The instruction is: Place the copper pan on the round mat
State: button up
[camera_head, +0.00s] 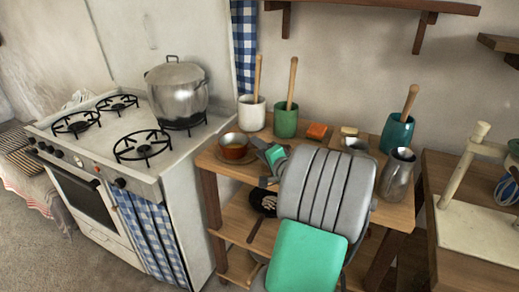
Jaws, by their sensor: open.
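The copper pan (234,146), small and reddish brown with a yellowish inside, stands upright at the left end of the wooden shelf unit's top. It appears to rest on the round brown mat (238,162), whose rim shows around its base. My gripper (259,147) is just right of the pan, its dark fingers open and pointing toward it. I cannot tell whether a finger touches the pan. My grey and green arm hides the middle front of the shelf unit.
A white crock (252,113), a green crock (285,120) and a teal crock (397,133) hold wooden-handled tools behind. A metal jug (398,174) stands at right. The stove (130,145) with a big steel pot (177,91) is at left. A dark pan (264,200) lies below.

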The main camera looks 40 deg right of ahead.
jog(key=v, duration=1.2)
jog(key=w+a+f+n+g+y, duration=0.2)
jog(key=w+a+f+n, duration=0.1)
jog(key=a, duration=0.4)
jog(key=w+a+f+n+g+y, duration=0.2)
jog(key=w+a+f+n, duration=0.1)
jog(key=a, duration=0.4)
jog(key=w+a+f+n+g+y, duration=0.2)
jog(key=w+a+f+n, duration=0.1)
jog(key=a, duration=0.4)
jog(key=s+a+f+n+g+h, duration=0.1)
jog(key=s+a+f+n+g, duration=0.2)
jog(key=s+a+n+g, duration=0.5)
jog(key=s+a, duration=0.5)
jog(key=a, duration=0.2)
jog(key=shift+f+h, duration=0.3)
jog(key=shift+f, duration=0.1)
jog(key=shift+w, duration=0.1)
notch_tip(320, 180, up, 17)
jog(key=w+p, duration=0.1)
jog(key=p, duration=1.3)
jog(key=shift+w+f+t, duration=0.15)
jog(key=shift+f+t, duration=0.1)
jog(key=shift+t, duration=0.15)
